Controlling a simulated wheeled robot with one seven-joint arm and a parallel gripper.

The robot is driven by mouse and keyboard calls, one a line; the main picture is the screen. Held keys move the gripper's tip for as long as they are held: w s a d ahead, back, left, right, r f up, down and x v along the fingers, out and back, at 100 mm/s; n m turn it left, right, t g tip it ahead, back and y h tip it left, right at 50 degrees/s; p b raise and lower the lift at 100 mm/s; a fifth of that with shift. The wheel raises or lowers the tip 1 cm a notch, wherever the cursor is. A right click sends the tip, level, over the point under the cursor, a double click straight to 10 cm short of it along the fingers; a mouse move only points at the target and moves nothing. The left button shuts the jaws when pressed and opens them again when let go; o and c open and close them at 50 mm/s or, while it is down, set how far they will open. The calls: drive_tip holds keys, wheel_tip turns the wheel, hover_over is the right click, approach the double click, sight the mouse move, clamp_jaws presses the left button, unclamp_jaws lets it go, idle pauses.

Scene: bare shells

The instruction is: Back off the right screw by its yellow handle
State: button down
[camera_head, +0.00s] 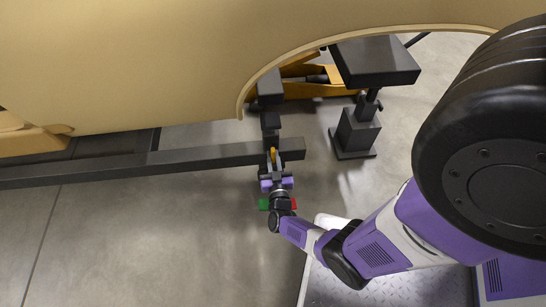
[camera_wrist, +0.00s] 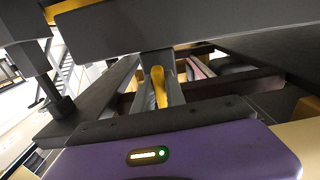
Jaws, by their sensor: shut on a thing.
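The yellow handle (camera_head: 273,154) is a small upright bar at the right end of a dark beam, under the tan body shell. In the wrist view the yellow handle (camera_wrist: 159,86) stands between the grey fingers. My gripper (camera_head: 272,166), purple behind the fingers, reaches up to the beam and is shut on the handle. My gripper also shows in the wrist view (camera_wrist: 162,98), its purple housing filling the bottom. The screw itself is hidden behind the handle, beam and fingers.
The long dark beam (camera_head: 180,160) runs left from the handle. The tan shell (camera_head: 150,60) hangs over it. A black stand with a flat top (camera_head: 375,62) is at the right, near a yellow frame (camera_head: 300,88). The grey floor (camera_head: 150,240) at lower left is clear.

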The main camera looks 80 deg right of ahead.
sight(274, 160)
drive_tip(key=shift+s+a+f, duration=0.1)
drive_tip(key=shift+f, duration=0.05)
drive_tip(key=c, duration=1.4)
unclamp_jaws()
drive_tip(key=p+v, duration=0.1)
drive_tip(key=v, duration=0.5)
drive_tip(key=shift+a+p, duration=0.2)
drive_tip(key=shift+p, duration=0.15)
drive_tip(key=shift+s+a, duration=0.3)
drive_tip(key=shift+a, duration=0.3)
drive_tip(key=shift+a, duration=0.1)
drive_tip(key=v, duration=0.9)
